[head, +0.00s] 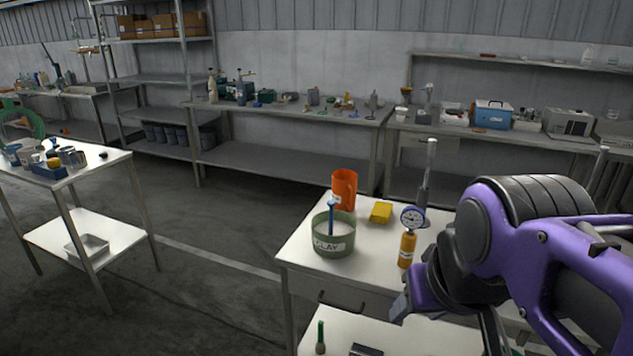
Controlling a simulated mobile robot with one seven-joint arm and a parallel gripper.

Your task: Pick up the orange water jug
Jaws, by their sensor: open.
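The orange water jug (344,188) stands upright at the back left of the white-topped table in front of me, with its handle toward the right. A green tub labelled CLAY (333,240), with a blue-handled tool standing in it, is in front of the jug and hides part of its base. My gripper (442,318) is at the lower right, below and right of the jug and well apart from it. It is open, partly hidden by my purple arm, and I see nothing in it.
A yellow block (381,212) lies right of the jug. An amber bottle with a gauge (408,248) stands nearer my arm. A white side table (80,170) with tools is at the left. Laden benches line the back wall. Open floor lies between the tables.

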